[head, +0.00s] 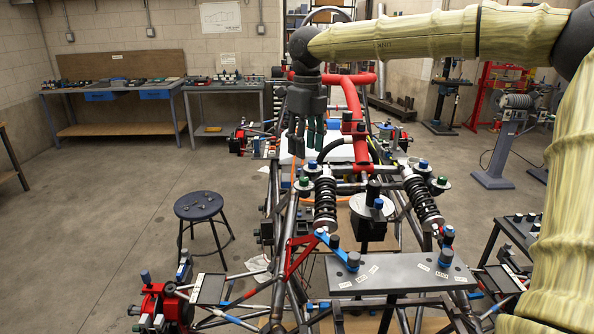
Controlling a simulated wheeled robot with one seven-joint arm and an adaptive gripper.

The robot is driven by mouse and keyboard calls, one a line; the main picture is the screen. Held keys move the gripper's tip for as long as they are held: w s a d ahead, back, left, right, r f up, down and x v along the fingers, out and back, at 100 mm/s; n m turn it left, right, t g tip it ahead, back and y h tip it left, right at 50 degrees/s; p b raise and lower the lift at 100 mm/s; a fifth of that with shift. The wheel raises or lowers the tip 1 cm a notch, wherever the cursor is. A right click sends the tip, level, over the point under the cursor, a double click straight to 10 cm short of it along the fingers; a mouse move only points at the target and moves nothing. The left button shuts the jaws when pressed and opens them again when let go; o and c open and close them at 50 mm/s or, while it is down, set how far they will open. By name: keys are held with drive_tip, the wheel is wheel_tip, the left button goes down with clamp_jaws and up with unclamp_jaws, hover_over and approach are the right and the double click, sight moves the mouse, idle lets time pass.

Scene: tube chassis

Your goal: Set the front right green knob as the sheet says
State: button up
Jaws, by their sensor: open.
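Two coil-spring shocks stand on the tube chassis (283,235). The right shock (421,200) has a small green knob (441,181) and a blue knob (423,164) at its top. The left shock (325,200) has similar small knobs at its top, one of them green (304,181). Knob settings are too small to read. A white sheet with a line drawing (221,17) hangs on the back wall; its text is unreadable. My gripper (302,148) is open and empty, pointing down above the left shock in the picture.
A grey plate (400,274) with several white labels lies across the near chassis. Red tubes (352,105) rise close right of my gripper. Workbenches (113,110) line the back wall.

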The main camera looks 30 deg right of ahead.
sight(302, 178)
drive_tip(key=f, duration=0.2)
drive_tip(key=w+f+p, duration=0.1)
drive_tip(key=f, duration=0.2)
drive_tip(key=f+p, duration=0.1)
drive_tip(key=f, duration=0.2)
drive_tip(key=shift+w+a, duration=0.15)
drive_tip(key=shift+a, duration=0.05)
drive_tip(key=shift+s+d+f, duration=0.1)
drive_tip(key=shift+s+f, duration=0.1)
drive_tip(key=shift+s, duration=0.05)
drive_tip(key=shift+s+r, duration=0.2)
drive_tip(key=shift+s, duration=0.7)
drive_tip(key=shift+w+a+f, duration=0.2)
drive_tip(key=shift+w+f, duration=0.05)
drive_tip(key=shift+w, duration=0.2)
drive_tip(key=shift+w+f, duration=0.2)
drive_tip(key=shift+w, duration=0.1)
drive_tip(key=shift+c, duration=0.4)
drive_tip(key=shift+d, duration=0.1)
drive_tip(key=c, duration=0.3)
drive_tip(key=shift+s+r, duration=0.3)
drive_tip(key=shift+s, duration=0.15)
clamp_jaws()
drive_tip(key=shift+w, duration=0.15)
